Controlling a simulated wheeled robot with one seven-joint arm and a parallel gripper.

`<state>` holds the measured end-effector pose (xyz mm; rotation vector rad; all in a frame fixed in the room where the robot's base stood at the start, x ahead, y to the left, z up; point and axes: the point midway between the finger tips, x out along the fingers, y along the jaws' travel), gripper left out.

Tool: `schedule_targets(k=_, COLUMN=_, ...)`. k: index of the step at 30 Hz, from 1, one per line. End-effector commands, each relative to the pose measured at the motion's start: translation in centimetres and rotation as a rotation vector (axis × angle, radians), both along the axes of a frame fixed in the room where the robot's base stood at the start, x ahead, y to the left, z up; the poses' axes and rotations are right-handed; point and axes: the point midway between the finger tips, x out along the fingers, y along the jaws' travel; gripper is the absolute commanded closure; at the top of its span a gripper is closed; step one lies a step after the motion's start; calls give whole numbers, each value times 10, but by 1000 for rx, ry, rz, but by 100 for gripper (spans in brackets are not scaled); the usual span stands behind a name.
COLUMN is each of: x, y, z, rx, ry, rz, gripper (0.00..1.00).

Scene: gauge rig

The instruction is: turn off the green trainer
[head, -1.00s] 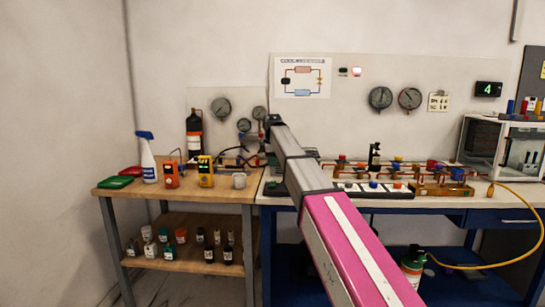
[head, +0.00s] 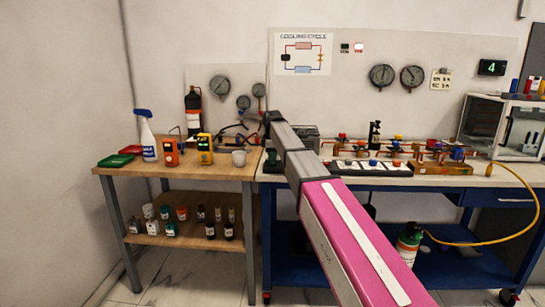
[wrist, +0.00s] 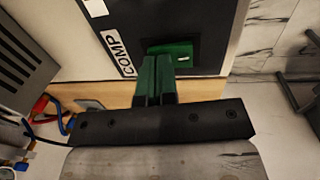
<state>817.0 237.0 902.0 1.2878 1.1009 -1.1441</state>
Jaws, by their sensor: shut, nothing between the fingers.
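In the wrist view a green rocker switch (wrist: 181,52) is set in a black panel (wrist: 160,12), beside a white label reading COMP (wrist: 118,52). My gripper (wrist: 158,60) has dark green fingers shut together with nothing between them. The fingertips are right by the switch's near left edge; I cannot tell if they touch it. In the head view my arm reaches to the left end of the blue bench, with a dark green shape (head: 273,160) under its end. The arm hides much of that spot. I cannot make out which whole unit is the green trainer.
The wooden table (head: 235,172) on the left holds a spray bottle (head: 147,135), orange and yellow meters and a cup (head: 239,158). Valves and copper pipes (head: 430,150) stand on the blue bench. A yellow hose (head: 528,200) hangs at right. Red and blue leads (wrist: 45,108) lie left in the wrist view.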

Motion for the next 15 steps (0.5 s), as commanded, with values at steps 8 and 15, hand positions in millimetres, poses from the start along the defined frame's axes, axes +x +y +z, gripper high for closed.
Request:
schedule_targets(k=8, x=1, y=0, z=-4, rx=0, ry=1, rz=0, gripper=100)
schedule_targets(k=15, x=-5, y=0, z=-4, rx=-1, ry=3, rz=0, gripper=100)
